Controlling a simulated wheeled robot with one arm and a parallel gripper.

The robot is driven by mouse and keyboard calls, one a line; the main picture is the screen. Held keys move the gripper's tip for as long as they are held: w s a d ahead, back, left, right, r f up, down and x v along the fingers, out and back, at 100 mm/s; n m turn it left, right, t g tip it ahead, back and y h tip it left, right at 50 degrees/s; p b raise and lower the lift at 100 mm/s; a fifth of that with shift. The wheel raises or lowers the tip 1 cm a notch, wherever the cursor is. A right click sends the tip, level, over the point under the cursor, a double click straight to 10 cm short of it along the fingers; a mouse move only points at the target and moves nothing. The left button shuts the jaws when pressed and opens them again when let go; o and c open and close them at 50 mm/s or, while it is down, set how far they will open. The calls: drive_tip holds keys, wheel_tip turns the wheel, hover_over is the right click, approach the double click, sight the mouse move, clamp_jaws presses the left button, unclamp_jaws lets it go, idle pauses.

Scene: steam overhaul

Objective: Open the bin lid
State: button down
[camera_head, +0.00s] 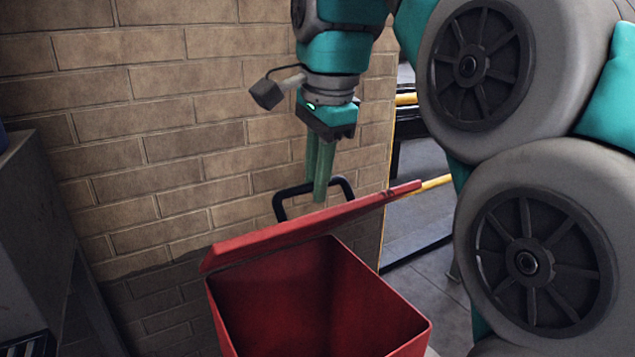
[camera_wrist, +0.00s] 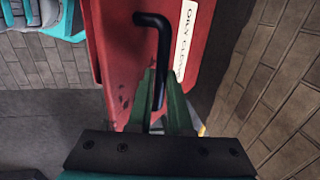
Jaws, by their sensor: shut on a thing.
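The red bin (camera_head: 345,300) stands by the brick wall with its top opening visible and its inside dark red. Its red lid (camera_head: 300,229) is raised and tilted back at the bin's far edge. A black handle (camera_head: 346,184) stands up from the lid. My gripper (camera_head: 319,190) points down at the handle with its green fingers shut on it. In the wrist view, the black handle (camera_wrist: 153,60) runs between the green fingers (camera_wrist: 160,105), with the red lid (camera_wrist: 115,60) behind it and a white label (camera_wrist: 186,40) along it.
The brick wall (camera_head: 150,130) is close behind the bin. A grey cabinet (camera_head: 35,230) stands at the left. Yellow rails (camera_head: 430,185) and open floor show at the right, partly behind my arm.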

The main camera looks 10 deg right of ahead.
drive_tip(key=shift+w+a, duration=0.1)
drive_tip(key=shift+w, duration=0.1)
drive_tip(key=c, duration=0.8)
unclamp_jaws()
drive_tip(key=shift+c, duration=0.2)
drive_tip(key=shift+r, duration=0.1)
